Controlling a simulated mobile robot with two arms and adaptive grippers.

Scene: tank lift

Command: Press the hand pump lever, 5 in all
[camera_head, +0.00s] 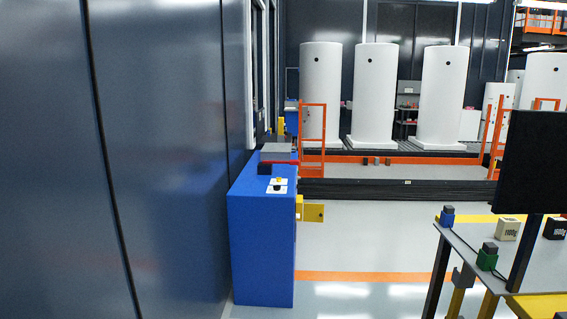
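I cannot make out a hand pump lever for certain in the head view. A blue cabinet (262,240) stands against the dark wall left of the middle. On its top is a small white panel (277,186) with a dark knob and a yellow part, and behind that a grey and dark red item (277,155). A yellow plate (314,213) sticks out from the cabinet's right side. Neither of my grippers is in view.
A dark panelled wall (165,150) fills the left. White tanks (374,95) stand at the back behind orange rails (313,138). At right are a bench (465,250) with coloured blocks, a dark screen (535,160) and labelled weights (507,229). The floor (370,240) between is clear.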

